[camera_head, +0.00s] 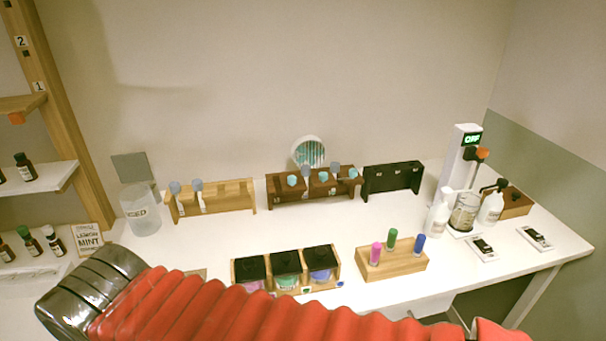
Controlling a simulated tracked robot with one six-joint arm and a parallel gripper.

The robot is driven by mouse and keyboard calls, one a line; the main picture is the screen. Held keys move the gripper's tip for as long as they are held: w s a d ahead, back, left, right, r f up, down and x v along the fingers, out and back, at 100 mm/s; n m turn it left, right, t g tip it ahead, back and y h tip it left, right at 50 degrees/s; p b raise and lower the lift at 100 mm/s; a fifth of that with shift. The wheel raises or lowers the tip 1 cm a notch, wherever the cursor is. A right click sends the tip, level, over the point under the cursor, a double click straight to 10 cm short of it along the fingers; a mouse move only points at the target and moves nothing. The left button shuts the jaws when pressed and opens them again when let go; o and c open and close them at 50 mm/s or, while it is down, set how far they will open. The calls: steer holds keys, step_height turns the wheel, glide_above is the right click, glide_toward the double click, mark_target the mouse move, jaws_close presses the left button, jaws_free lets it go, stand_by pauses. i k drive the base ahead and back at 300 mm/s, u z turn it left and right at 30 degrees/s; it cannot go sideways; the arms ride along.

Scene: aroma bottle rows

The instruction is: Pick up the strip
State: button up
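I cannot pick out a single strip for certain. A round white-rimmed holder (309,152) at the back middle shows thin teal and white upright lines that may be strips; they are too small to tell apart. It stands behind the brown wooden rack (272,190). My red-sleeved arm crosses the bottom of the view, with a shiny metal part at its left end. My gripper's fingers do not show.
A light wooden rack (230,197), a black rack (392,178), several black-lidded jars (286,262) and a wooden block (393,265) with coloured-capped vials stand on the white table (330,225). A frosted container (140,211) stands left; a white device (455,160) and bottles stand right.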

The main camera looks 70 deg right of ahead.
mark_target(306, 169)
steer(key=u, duration=0.05)
steer(key=k, duration=1.15)
steer(key=z, duration=1.05)
steer(key=i, duration=1)
steer(key=z, duration=0.05)
